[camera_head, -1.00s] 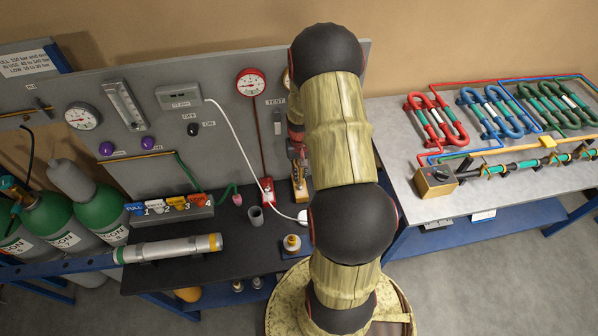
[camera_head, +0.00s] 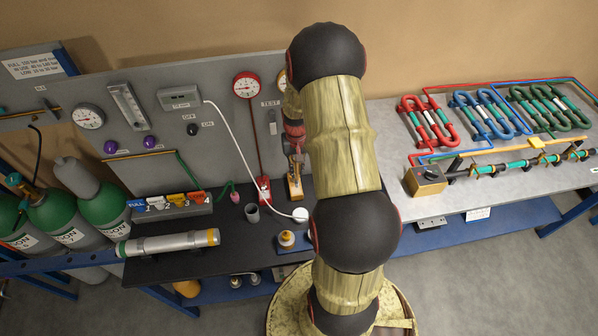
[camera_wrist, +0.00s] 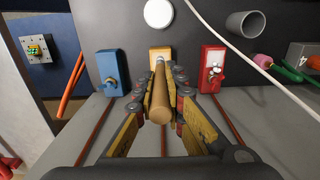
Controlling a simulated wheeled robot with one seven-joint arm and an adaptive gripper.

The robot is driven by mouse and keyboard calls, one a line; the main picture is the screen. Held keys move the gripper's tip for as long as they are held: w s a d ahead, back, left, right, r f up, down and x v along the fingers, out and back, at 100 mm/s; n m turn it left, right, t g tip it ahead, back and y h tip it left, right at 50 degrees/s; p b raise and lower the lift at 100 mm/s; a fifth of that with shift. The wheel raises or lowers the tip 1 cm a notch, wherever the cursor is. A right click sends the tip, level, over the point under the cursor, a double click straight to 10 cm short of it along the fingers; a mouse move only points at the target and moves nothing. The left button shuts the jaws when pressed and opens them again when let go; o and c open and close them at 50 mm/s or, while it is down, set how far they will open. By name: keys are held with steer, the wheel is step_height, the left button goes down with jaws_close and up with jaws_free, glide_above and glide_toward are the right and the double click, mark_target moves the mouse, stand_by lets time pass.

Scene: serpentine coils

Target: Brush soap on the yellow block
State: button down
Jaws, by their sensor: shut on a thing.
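The yellow block (camera_wrist: 160,54) stands in the middle of the wrist view, between a blue block (camera_wrist: 112,70) on the left and a red block (camera_wrist: 212,67) on the right. My gripper (camera_wrist: 164,84) is shut on a brush with a round wooden handle (camera_wrist: 160,104). The brush points at the yellow block, and its far end overlaps the block's fitting; I cannot tell whether it touches. In the head view, my gripper (camera_head: 295,150) is just above the yellow block (camera_head: 295,187), beside the red block (camera_head: 264,189). My arm hides the blue block there. Soap is not distinguishable.
A grey cup (camera_head: 252,213), a white round piece (camera_head: 300,214) with a white hose and a small jar (camera_head: 287,238) stand on the black bench. A metal cylinder (camera_head: 170,243) lies at left. Gauges (camera_head: 247,86) line the panel behind. Coils (camera_head: 425,120) lie on the right bench.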

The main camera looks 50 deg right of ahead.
steer(key=shift+r+p, duration=0.45)
steer(key=shift+r, duration=0.75)
